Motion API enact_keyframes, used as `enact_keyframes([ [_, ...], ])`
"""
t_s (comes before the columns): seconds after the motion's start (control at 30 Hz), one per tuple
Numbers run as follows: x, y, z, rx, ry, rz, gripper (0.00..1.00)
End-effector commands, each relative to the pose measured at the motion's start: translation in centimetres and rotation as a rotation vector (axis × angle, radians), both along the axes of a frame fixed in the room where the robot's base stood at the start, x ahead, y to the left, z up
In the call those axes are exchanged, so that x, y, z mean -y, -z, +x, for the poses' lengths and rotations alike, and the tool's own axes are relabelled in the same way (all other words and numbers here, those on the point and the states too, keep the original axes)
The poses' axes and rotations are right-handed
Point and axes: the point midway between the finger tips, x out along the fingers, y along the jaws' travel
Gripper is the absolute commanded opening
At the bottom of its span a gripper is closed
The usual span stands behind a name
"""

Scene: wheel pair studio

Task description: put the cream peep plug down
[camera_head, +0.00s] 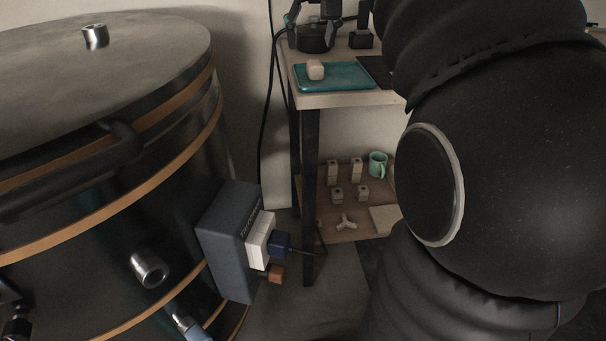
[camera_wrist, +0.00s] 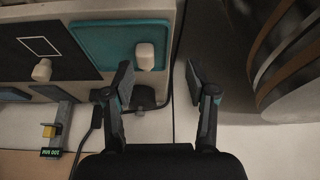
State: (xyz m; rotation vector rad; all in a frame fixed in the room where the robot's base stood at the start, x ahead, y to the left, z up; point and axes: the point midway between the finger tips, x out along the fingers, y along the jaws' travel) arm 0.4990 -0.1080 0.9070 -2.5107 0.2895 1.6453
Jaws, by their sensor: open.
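A small cream plug (camera_head: 316,69) stands on the teal tray (camera_head: 352,81) on the table's upper top. It also shows in the wrist view (camera_wrist: 145,56), upright on the tray near its lower right corner. A second cream piece (camera_wrist: 42,70) stands on a dark mat to its left; I cannot tell which piece is the peep plug. My gripper (camera_wrist: 158,83) is open, with nothing between its fingers. It is below and to the right of the tray plug in the wrist view, apart from it, over the gap beside the table edge.
A large dark drum with tan bands (camera_head: 110,207) stands close left of the table. A grey box (camera_head: 229,240) is on its side. The lower shelf holds several cream pieces and a green mug (camera_head: 377,163). My arm blocks the right of the head view.

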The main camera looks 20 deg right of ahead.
Motion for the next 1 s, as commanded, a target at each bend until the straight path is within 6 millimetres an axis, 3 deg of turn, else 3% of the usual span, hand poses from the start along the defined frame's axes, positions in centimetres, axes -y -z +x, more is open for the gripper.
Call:
enact_keyframes([
  [0.1, -2.7, 2.8, -3.3, 0.013, -0.042, -0.003, 0.57],
  [0.3, -6.3, 8.8, -8.7, 0.036, -0.104, -0.007, 0.57],
  [0.5, -9.1, 16.1, -14.5, 0.061, -0.167, -0.009, 0.57],
  [0.7, -10.6, 22.3, -18.8, 0.076, -0.213, -0.009, 0.57],
  [0.83, -10.8, 24.3, -20.1, 0.081, -0.227, -0.009, 0.57],
  [1.0, -10.9, 24.9, -20.4, 0.081, -0.230, -0.010, 0.57],
])
